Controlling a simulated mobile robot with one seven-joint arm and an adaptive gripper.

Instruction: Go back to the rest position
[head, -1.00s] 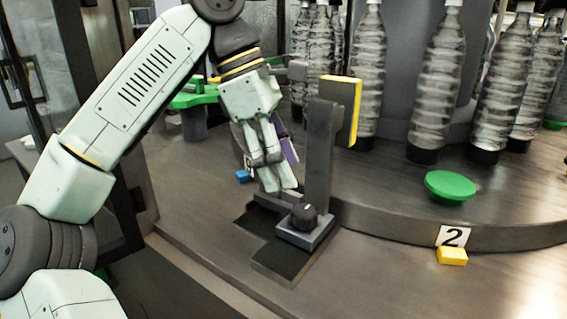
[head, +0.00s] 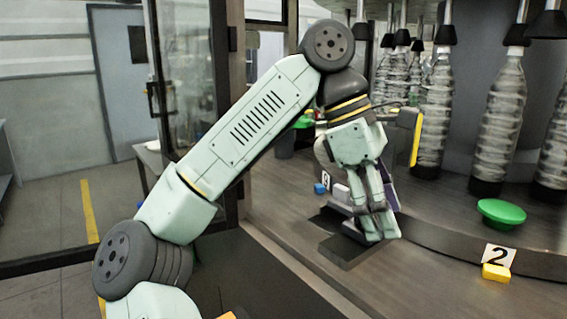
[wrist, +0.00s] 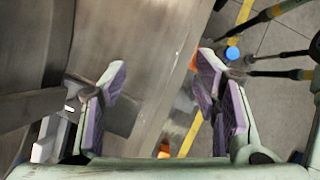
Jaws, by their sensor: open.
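My gripper (head: 380,232) is in front of the reel labeller in the head view, with its fingers pointing down. In the wrist view its two purple-padded fingers (wrist: 165,88) stand wide apart with nothing between them. The arm and gripper hide most of the labeller post and knob in the head view; the yellow-edged head of the post (head: 416,138) shows behind the wrist. A dark base plate (head: 345,248) lies below the gripper. Whether the fingers touch anything below cannot be told.
Several bottles (head: 500,122) stand on the round machine at the right. A green knob (head: 501,212), a number 2 sign (head: 498,256) and a yellow block (head: 496,272) are near its edge. A glass door frame (head: 185,80) stands behind my arm. Open floor (head: 45,225) lies at the left.

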